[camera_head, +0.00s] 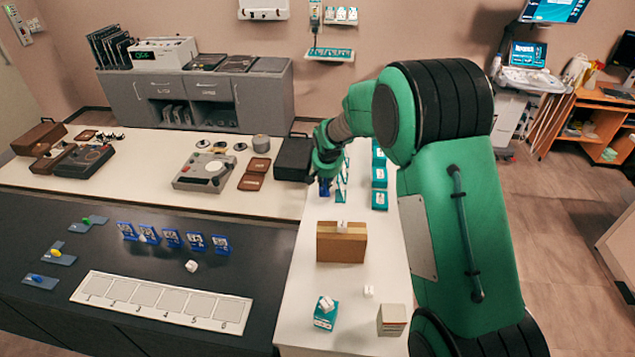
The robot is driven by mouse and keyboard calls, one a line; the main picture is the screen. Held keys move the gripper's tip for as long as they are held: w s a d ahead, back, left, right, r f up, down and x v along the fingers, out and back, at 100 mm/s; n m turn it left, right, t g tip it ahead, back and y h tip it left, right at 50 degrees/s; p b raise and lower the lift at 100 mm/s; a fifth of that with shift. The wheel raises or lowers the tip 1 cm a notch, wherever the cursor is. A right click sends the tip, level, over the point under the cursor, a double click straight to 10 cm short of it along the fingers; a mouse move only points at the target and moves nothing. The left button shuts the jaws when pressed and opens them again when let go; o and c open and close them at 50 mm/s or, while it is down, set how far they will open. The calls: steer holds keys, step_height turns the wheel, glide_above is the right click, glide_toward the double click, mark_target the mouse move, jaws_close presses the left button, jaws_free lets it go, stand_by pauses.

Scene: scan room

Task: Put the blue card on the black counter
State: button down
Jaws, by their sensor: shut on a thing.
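My gripper (325,176) is at the end of my green arm, over the white counter right of the black case. It is shut on a small blue thing, which looks like the blue card (324,188); its face is too small to read. The black counter (250,262) is at the lower left, and my gripper is beyond it, up and to the right. Several blue cards (172,238) stand in a row on the black counter. In front of them lies a white strip (160,301) with numbered spaces.
A cardboard box (341,242), a teal box (326,313) and several teal boxes (379,178) stand on the white counter (300,326). The black case (293,160) is left of my gripper.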

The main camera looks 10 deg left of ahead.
steer(key=shift+r, duration=0.1)
stand_by(0.3)
steer(key=shift+r, duration=0.65)
step_height(320, 180, up, 4)
steer(key=shift+f, duration=0.1)
steer(key=shift+s+a+f, duration=0.2)
steer(key=shift+s+a, duration=0.4)
steer(key=shift+s+a+f+m, duration=0.1)
steer(key=shift+s+a+m, duration=0.2)
steer(key=shift+m, duration=0.1)
steer(key=s+a+m+g+h+p, duration=0.25)
steer(key=s+a+m, duration=0.3)
steer(key=s, duration=0.55)
steer(key=s+a+m+g+h+p, duration=0.1)
steer(key=s+a+m+p, duration=0.25)
steer(key=s+m, duration=0.5)
steer(key=s+a+m+g+h+p, duration=0.15)
steer(key=s+a+m, duration=0.4)
steer(key=s, duration=0.65)
step_height(320, 180, down, 20)
steer(key=shift+a+r+p, duration=0.15)
steer(key=shift+r+p, duration=0.1)
steer(key=shift+p, duration=0.1)
